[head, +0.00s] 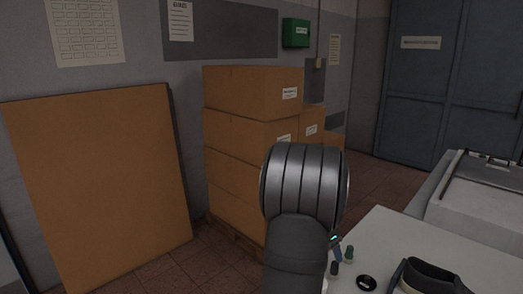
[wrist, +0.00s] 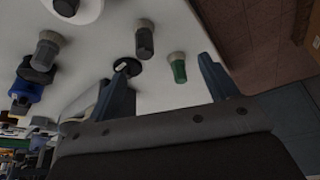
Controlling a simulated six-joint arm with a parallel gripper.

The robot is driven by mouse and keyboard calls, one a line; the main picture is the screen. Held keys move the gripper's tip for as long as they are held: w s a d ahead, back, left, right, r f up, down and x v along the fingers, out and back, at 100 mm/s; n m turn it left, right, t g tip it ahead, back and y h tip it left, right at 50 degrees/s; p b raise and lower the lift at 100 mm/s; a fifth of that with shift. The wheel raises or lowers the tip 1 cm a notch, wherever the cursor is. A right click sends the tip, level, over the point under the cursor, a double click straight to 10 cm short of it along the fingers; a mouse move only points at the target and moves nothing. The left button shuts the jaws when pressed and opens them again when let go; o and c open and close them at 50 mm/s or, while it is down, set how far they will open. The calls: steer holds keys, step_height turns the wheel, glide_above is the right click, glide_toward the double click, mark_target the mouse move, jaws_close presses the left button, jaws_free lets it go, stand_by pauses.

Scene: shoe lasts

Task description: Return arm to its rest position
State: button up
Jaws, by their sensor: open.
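My gripper (wrist: 165,88) shows in the wrist view with its two dark blue fingers apart and nothing between the tips. A white worktable (wrist: 95,55) lies beyond the fingers. On it are a green-bodied brush-like item (wrist: 178,70), a dark grey one (wrist: 145,40) and a black round disc (wrist: 127,66). They look apart from the fingers. In the head view my arm rises in the middle and hides most of the gripper.
The worktable (head: 385,235) also shows at lower right in the head view, with a dark shoe-like item (head: 432,278) at its front. Stacked cardboard boxes (head: 252,92) stand behind my arm. A large brown panel (head: 95,190) leans on the wall at left.

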steer(key=a+n+t+y, duration=0.2)
steer(key=a+n, duration=0.6)
steer(key=a, duration=0.5)
steer(key=s+d+r+m+h, duration=0.1)
steer(key=s+d+m, duration=0.2)
steer(key=s+d, duration=0.3)
steer(key=s+d+r+m+g, duration=0.1)
steer(key=s+d+m, duration=0.2)
steer(key=s+d, duration=0.4)
steer(key=d, duration=0.3)
steer(key=shift+r+h, duration=0.4)
